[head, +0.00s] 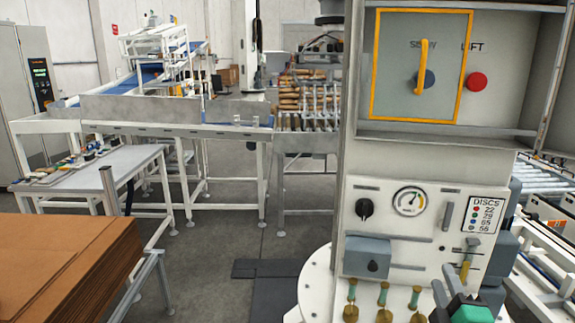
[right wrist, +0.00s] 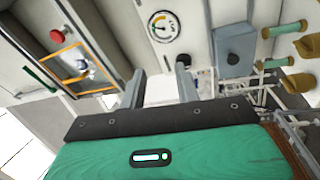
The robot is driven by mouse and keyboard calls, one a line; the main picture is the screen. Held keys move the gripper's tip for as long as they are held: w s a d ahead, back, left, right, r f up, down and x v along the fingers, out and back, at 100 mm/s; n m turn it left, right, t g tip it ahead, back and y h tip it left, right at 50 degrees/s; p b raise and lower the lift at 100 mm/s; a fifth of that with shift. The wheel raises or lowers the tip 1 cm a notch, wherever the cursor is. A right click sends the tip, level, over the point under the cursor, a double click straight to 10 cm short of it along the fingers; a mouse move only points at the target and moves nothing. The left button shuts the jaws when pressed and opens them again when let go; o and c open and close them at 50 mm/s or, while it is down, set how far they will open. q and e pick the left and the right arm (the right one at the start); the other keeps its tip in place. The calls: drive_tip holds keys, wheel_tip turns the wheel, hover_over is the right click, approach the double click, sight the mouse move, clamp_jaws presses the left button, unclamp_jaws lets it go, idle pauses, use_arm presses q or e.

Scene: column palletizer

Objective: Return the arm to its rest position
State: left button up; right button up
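My right gripper (head: 462,300) shows at the bottom right of the head view, in front of the lower part of the white control panel (head: 400,215). In the right wrist view its two grey fingers (right wrist: 159,78) stand apart with nothing between them, beyond the green gripper body. The panel's round gauge (right wrist: 162,27) and dark knob (right wrist: 235,60) lie beyond the fingers, apart from them. My left gripper is in neither view.
A yellow-framed switch plate (head: 397,60) and red button (head: 477,82) sit above the panel. Teal-and-brass handles (head: 384,300) project below. Brown cardboard sheets (head: 60,260) are stacked at the left front. A conveyor (head: 190,131) stands behind open grey floor (head: 225,220).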

drive_tip(key=s+a+f+m+g, duration=0.1)
drive_tip(key=s+f+m+g, duration=0.3)
drive_tip(key=f, duration=0.5)
drive_tip(key=s+a+f+m+g+y, duration=0.1)
drive_tip(key=s+f+m+g, duration=0.25)
drive_tip(key=s+f, duration=0.4)
drive_tip(key=s+a+f+m+g, duration=0.1)
drive_tip(key=s+f+m+g, duration=0.3)
drive_tip(key=f, duration=0.6)
drive_tip(key=s+a+f+m+g+y, duration=0.1)
drive_tip(key=s+a+f+g+y, duration=0.15)
drive_tip(key=s+f+g, duration=0.45)
drive_tip(key=s+f, duration=0.2)
drive_tip(key=f, duration=1.3)
drive_tip(key=s+f, duration=0.2)
drive_tip(key=f, duration=1.4)
drive_tip(key=s+d+f+h, duration=0.1)
drive_tip(key=s+d+f, duration=0.1)
drive_tip(key=s+f, duration=1.5)
drive_tip(key=shift+s+d+f, duration=0.35)
drive_tip(key=shift+s+f, duration=0.05)
drive_tip(key=shift+s, duration=0.15)
drive_tip(key=shift+c, duration=0.4)
